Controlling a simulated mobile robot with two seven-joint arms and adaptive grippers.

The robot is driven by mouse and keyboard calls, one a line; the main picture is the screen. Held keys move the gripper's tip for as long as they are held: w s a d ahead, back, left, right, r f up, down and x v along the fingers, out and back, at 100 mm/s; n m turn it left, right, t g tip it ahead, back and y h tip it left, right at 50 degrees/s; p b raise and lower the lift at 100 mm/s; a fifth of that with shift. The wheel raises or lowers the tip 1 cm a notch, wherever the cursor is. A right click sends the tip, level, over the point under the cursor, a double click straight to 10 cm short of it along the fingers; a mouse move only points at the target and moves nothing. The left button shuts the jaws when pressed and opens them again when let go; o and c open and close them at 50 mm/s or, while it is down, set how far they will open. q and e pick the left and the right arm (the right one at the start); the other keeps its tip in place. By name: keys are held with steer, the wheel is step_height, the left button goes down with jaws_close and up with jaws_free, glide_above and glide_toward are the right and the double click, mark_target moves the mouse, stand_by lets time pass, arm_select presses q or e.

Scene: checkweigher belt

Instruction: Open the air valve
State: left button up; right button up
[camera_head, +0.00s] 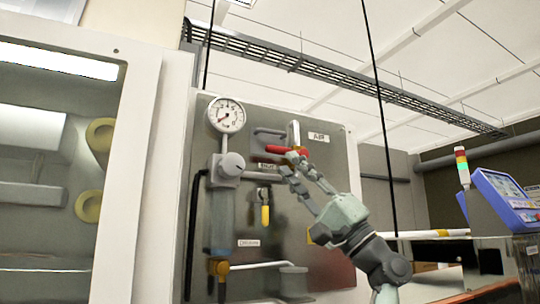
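The red valve handle (275,149) lies roughly level across a pipe on the grey air panel, below a label that seems to read "AIR". I cannot tell whether either finger touches the handle.
A round pressure gauge (227,115) sits at the panel's upper left. A yellow-handled valve (265,215) hangs below the red handle. A glass-fronted white cabinet (135,170) stands left. A blue-framed screen (502,197) and a signal light (462,166) are at right.

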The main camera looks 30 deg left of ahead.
mark_target(279, 153)
arm_select(q)
steer(key=x, duration=0.6)
steer(key=shift+r, duration=0.1)
steer(key=shift+c, duration=0.3)
jaws_close()
